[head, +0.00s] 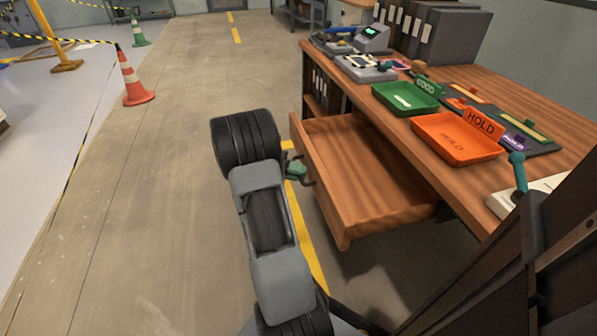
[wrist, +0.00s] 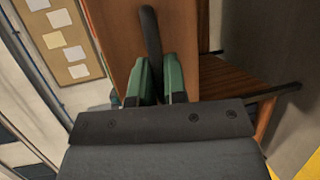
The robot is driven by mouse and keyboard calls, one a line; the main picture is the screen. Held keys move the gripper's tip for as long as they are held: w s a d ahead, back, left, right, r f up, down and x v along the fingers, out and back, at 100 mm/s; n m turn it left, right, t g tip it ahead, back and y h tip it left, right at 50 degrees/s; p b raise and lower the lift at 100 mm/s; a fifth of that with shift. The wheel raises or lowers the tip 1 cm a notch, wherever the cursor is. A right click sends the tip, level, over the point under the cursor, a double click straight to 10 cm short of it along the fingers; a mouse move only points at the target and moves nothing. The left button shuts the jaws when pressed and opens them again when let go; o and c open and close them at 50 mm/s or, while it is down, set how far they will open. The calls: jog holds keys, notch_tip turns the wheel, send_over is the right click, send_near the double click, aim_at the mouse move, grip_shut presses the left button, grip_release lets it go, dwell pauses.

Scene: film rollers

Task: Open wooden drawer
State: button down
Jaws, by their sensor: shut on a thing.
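The wooden drawer (head: 365,170) stands well pulled out from the left side of the wooden desk in the head view. Its inside shows and looks empty. My gripper (head: 298,168) is at the drawer's front panel, at its outer face. In the wrist view my gripper's green fingers (wrist: 158,82) are shut on the dark drawer handle (wrist: 151,45), one finger on each side of it. The brown drawer front (wrist: 125,50) lies behind the handle. In the head view my arm stands close by and the handle is mostly hidden.
The desk top carries a green tray (head: 405,98), an orange HOLD tray (head: 457,140), devices and binders (head: 428,35). Traffic cones (head: 132,80) stand at the left. The floor (head: 150,200) left of my arm is clear.

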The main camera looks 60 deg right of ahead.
jog(key=c, duration=1.2)
grip_release()
jog(key=p+v, duration=0.3)
jog(key=v, duration=1)
jog(key=shift+w+a+r+p, duration=0.1)
jog(key=shift+w+a+p, duration=0.05)
jog(key=shift+w+p, duration=0.2)
jog(key=s+a+r+n+t+y+p, duration=0.2)
jog(key=a+r+t+p, duration=0.4)
jog(key=a+r+p, duration=0.3)
jog(key=s+a+r+n+t+y+p, duration=0.2)
jog(key=s+a+r+n+t+p, duration=0.2)
jog(key=a+r+p, duration=0.5)
jog(key=s+a+r+n+t+y+p, duration=0.3)
jog(key=a+r+n+t+p, duration=0.3)
jog(key=r, duration=1.1)
jog(key=shift+a+r+t+p, duration=0.15)
jog(key=shift+a+t+p, duration=0.3)
jog(key=shift+a+p, duration=0.85)
jog(key=shift+a+r+t+p, duration=0.15)
jog(key=shift+a+t+p, duration=0.5)
jog(key=shift+p, duration=1)
